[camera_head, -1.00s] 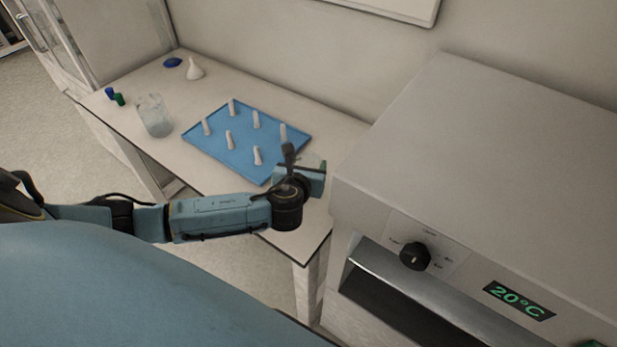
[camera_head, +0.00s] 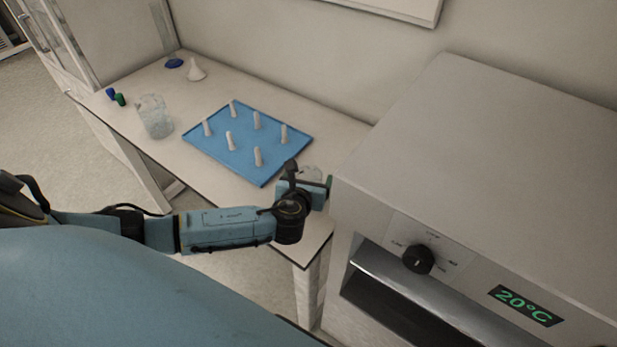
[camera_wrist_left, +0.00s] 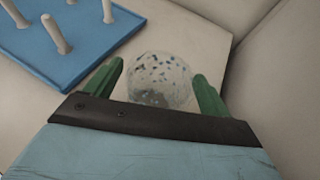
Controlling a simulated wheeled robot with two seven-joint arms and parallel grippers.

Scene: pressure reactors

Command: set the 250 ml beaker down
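The 250 ml beaker (camera_wrist_left: 160,80) is a clear glass vessel between the two green fingers of my left gripper (camera_wrist_left: 157,82) in the left wrist view. In the head view the left gripper (camera_head: 314,184) is over the front right end of the table (camera_head: 235,187), beside the grey oven-like unit. Only a faint part of the beaker (camera_head: 311,173) shows there behind the gripper. I cannot tell whether its base touches the table. My right gripper is not in view.
A blue peg rack (camera_head: 205,145) with several white pegs lies just left of the gripper. Another glass beaker (camera_head: 154,118) stands further left. The grey unit (camera_head: 480,150) with a knob and a 20°C display stands close on the right.

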